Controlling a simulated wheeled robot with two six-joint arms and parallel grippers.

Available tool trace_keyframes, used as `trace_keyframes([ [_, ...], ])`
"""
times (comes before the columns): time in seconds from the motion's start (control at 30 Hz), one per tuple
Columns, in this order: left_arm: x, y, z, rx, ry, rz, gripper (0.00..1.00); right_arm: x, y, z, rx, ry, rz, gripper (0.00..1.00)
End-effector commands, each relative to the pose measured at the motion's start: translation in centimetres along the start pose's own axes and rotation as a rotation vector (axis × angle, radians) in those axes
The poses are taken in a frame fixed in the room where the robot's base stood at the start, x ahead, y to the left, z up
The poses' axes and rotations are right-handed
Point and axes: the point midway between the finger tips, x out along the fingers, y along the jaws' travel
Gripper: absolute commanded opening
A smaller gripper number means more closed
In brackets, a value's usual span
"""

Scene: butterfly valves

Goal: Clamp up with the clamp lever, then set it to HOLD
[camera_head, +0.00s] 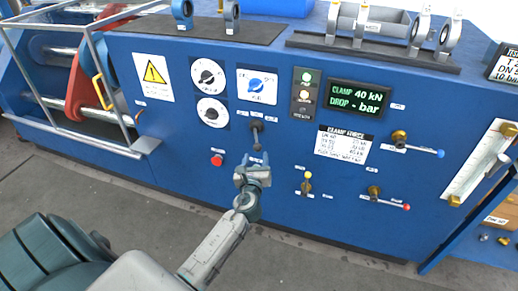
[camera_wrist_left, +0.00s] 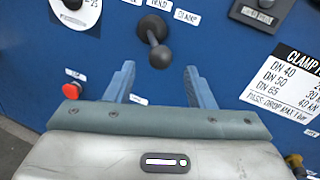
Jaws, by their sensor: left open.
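The clamp lever (camera_head: 257,135) is a short black lever with a round knob on the blue panel front, below the blue selector switch. In the left wrist view the lever (camera_wrist_left: 157,40) points out and slightly down, its knob just beyond the fingers. My left gripper (camera_head: 251,160) is open just below the lever. In the left wrist view its two fingers (camera_wrist_left: 159,80) stand apart with nothing between them. The green display (camera_head: 357,99) reads CLAMP 40 kN and DROP - bar. The small labels around the lever are hard to read. My right gripper is not in view.
A red button (camera_head: 217,160) sits left of the gripper. The panel in front of the gripper is clear around the lever.

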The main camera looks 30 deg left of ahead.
Motion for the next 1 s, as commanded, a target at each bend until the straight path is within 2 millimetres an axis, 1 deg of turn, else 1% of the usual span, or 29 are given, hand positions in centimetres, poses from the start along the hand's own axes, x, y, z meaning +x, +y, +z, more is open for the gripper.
trace_keyframes([
  [0.03, 1.2, 0.0, 0.1, 0.001, -0.002, 0.001, 0.49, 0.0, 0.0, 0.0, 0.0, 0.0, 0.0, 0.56],
  [0.1, 2.5, 0.0, 0.0, 0.001, -0.001, 0.001, 0.49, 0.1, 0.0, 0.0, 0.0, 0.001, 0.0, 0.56],
  [0.2, 4.1, 0.0, 0.1, 0.0, -0.001, 0.0, 0.49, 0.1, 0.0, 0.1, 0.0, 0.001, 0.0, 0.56],
  [0.3, 5.2, 0.0, 0.0, -0.001, 0.0, 0.0, 0.49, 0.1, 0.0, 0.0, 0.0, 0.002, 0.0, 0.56],
  [0.5, 6.2, 0.0, -0.1, -0.002, 0.002, 0.0, 0.49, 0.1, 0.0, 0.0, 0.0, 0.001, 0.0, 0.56],
  [0.73, 6.2, 0.0, -0.1, -0.002, 0.002, 0.0, 0.49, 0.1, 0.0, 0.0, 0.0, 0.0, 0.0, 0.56],
  [0.77, 6.2, 0.0, -0.1, -0.002, 0.002, 0.0, 0.43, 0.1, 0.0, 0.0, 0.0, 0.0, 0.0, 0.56],
  [0.8, 6.2, 0.0, -0.1, -0.002, 0.002, 0.0, 0.35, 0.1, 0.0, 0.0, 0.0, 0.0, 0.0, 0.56],
  [0.87, 6.2, 0.0, -0.1, -0.002, 0.002, 0.0, 0.23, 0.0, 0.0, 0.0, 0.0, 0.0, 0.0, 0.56],
  [0.9, 6.2, 0.0, -0.1, -0.003, 0.002, 0.0, 0.16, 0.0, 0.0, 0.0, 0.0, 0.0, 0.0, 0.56],
  [0.97, 6.2, 0.0, -0.1, -0.003, 0.002, 0.0, 0.04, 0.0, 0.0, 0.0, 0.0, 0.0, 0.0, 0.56],
  [1.0, 6.2, 0.0, -0.1, -0.003, 0.002, 0.0, 0.0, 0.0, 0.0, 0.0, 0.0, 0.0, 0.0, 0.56],
])
